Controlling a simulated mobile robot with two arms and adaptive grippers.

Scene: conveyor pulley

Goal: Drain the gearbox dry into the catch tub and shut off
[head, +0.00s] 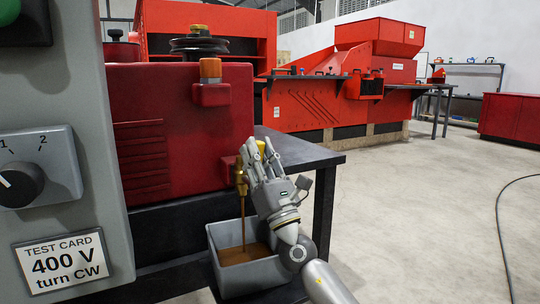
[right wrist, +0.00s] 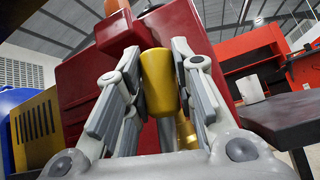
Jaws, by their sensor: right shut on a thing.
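The red gearbox (head: 185,130) stands on a dark bench. A brass drain tap (head: 240,178) comes out of its lower right side, and a thin brown stream (head: 244,218) falls from it into the grey catch tub (head: 222,282). Brown oil (head: 238,256) covers the tub's floor. My right gripper (head: 258,158) is at the tap, shut on its yellow handle (head: 261,148). In the right wrist view the yellow handle (right wrist: 159,80) sits between the two fingers, with brass (right wrist: 187,132) below it and the red housing behind. My left gripper is not in view.
A grey control box (head: 60,180) with a knob and a test card (head: 63,264) fills the near left. The dark bench top (head: 300,152) extends right of the gearbox. Red machinery (head: 310,100) stands behind. A cable (head: 502,230) lies on the otherwise clear floor at right.

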